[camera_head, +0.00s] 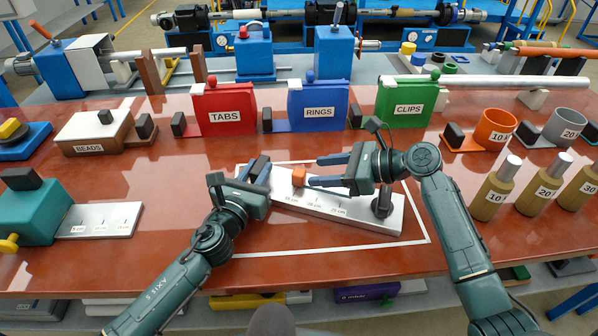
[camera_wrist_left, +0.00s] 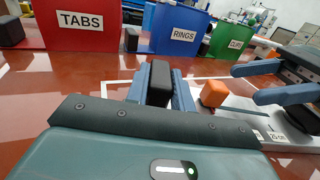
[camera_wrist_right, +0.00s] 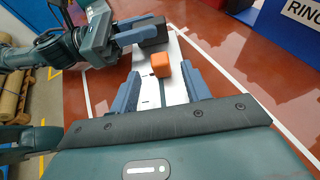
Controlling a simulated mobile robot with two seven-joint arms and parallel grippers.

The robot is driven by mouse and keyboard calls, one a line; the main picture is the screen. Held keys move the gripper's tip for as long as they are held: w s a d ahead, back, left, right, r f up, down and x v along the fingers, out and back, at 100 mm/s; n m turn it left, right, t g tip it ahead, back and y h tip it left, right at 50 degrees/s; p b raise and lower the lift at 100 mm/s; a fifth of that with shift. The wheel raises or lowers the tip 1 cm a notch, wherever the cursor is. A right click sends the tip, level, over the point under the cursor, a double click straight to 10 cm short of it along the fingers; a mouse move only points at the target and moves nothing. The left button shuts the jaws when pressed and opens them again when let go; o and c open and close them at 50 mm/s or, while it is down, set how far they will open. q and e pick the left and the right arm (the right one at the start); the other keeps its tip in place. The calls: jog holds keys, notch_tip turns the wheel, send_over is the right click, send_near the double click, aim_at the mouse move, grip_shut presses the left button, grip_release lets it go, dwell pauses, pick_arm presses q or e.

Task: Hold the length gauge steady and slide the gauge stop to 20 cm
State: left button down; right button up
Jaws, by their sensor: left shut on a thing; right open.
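The length gauge (camera_head: 349,214) is a pale metal bar with centimetre labels, lying slanted inside a white outline on the red table. The gauge stop is an orange block (camera_head: 299,177) on the bar, near the left-hand labels; its exact reading is unclear. It also shows in the left wrist view (camera_wrist_left: 213,94). My left gripper (camera_head: 257,170) is shut on the black block (camera_wrist_left: 159,83) at the gauge's left end. My right gripper (camera_head: 322,170) is open, its fingertips just short of the stop. In the right wrist view the stop (camera_wrist_right: 161,65) appears centred between the fingertips.
A dark knob (camera_head: 381,204) stands at the gauge's right end. Behind are the TABS (camera_head: 224,108), RINGS (camera_head: 318,105) and CLIPS (camera_head: 407,103) bins. A teal device with a marked plate (camera_head: 98,221) is at left; wooden bottles (camera_head: 539,195) stand at right.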

aim_at(303, 173)
jog(key=x, duration=0.6)
jog(key=shift+a+f, duration=0.1)
jog(key=shift+a, duration=0.1)
grip_shut()
dwell(0.3)
